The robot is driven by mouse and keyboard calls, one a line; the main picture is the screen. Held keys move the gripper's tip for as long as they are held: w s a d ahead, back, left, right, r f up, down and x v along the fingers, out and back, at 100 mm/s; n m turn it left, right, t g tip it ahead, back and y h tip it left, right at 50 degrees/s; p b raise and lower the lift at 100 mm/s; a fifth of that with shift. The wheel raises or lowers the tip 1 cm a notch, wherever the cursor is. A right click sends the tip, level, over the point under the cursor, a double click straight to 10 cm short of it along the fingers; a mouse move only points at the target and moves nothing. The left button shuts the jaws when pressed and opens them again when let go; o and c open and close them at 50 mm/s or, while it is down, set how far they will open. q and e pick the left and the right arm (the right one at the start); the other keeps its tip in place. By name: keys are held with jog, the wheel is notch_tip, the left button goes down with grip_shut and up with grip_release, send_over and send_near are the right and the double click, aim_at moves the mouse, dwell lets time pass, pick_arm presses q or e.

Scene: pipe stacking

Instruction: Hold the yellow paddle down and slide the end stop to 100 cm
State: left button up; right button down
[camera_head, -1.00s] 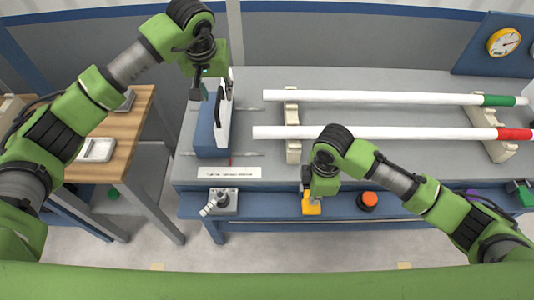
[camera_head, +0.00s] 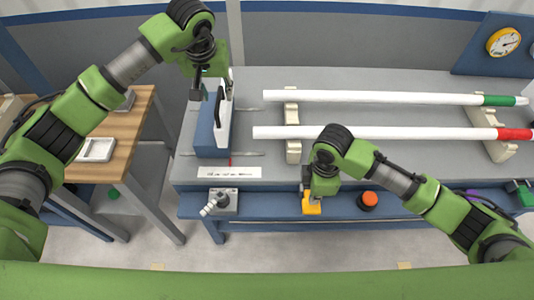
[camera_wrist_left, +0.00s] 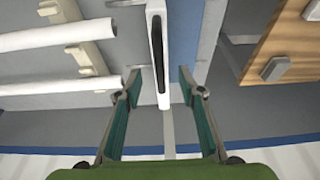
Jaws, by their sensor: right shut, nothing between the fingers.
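The end stop (camera_head: 205,135) is a blue block with a white upright plate and a black handle slot, at the left of the grey bench. It also shows in the left wrist view (camera_wrist_left: 155,30). My left gripper (camera_head: 212,88) hangs over its far end. In the left wrist view my left gripper (camera_wrist_left: 159,88) is open, one finger on each side of the white plate, with gaps on both sides. The yellow paddle (camera_head: 312,208) is on the bench's front ledge. My right gripper (camera_head: 315,193) is shut on nothing and is over the paddle; its fingertips are largely hidden.
Two white pipes, one with a green end (camera_head: 498,100) and one with a red end (camera_head: 514,134), lie on beige supports (camera_head: 292,150) right of the end stop. A red-orange button (camera_head: 368,199) and a lever box (camera_head: 222,200) flank the paddle. A wooden table (camera_head: 125,150) stands left.

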aim_at(218, 99)
jog(key=shift+f, duration=0.15)
jog(key=shift+f, duration=2.5)
jog(key=shift+s+f, duration=0.15)
jog(key=shift+f, duration=0.05)
pick_arm(q)
jog(key=shift+f, duration=0.1)
jog(key=shift+x, duration=1.95)
pick_arm(e)
jog(key=shift+s+f, duration=0.1)
pick_arm(q)
jog(key=shift+c, duration=0.3)
grip_shut()
